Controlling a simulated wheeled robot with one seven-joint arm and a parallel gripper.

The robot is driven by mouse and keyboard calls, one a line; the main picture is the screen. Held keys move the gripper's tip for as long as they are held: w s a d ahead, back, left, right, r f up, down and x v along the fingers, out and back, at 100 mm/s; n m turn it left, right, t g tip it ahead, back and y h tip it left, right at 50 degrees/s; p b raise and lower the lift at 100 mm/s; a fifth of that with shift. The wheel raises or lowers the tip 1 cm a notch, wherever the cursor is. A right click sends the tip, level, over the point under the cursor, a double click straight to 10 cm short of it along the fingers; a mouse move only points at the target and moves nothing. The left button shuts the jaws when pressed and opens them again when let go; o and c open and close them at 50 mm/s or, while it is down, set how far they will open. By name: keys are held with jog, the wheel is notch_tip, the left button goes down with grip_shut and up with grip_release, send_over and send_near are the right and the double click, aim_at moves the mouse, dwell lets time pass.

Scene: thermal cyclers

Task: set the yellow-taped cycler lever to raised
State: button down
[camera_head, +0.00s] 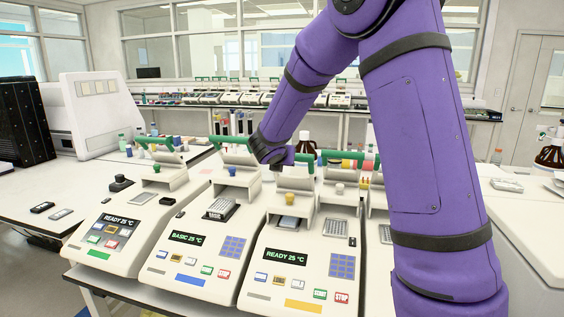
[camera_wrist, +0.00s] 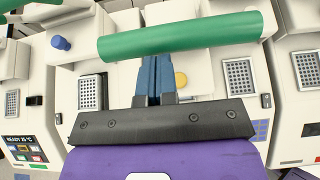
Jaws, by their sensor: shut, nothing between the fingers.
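The yellow-taped cycler (camera_head: 312,270) is a white unit in the front row, with a yellow strip on its front edge and a READY 25 °C display. Its lever (camera_head: 304,159) has a green bar, partly covered by my arm in the head view. In the wrist view a green lever bar (camera_wrist: 180,36) crosses close ahead of my gripper (camera_wrist: 154,62). The blue fingers are together and empty. Their tips meet the bar's lower edge in the picture and are partly hidden by it; I cannot tell whether they touch it.
A blue-taped cycler (camera_head: 195,255) stands to the left, with a green-taped one (camera_head: 106,240) beyond it. Each has a green lever bar. Another cycler on the right is mostly covered by my arm. A bench (camera_head: 40,222) at the left has free room.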

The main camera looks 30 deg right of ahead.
jog(key=w+d+r, duration=0.3)
jog(key=w+d, duration=0.2)
jog(key=shift+r, duration=0.2)
dwell(0.3)
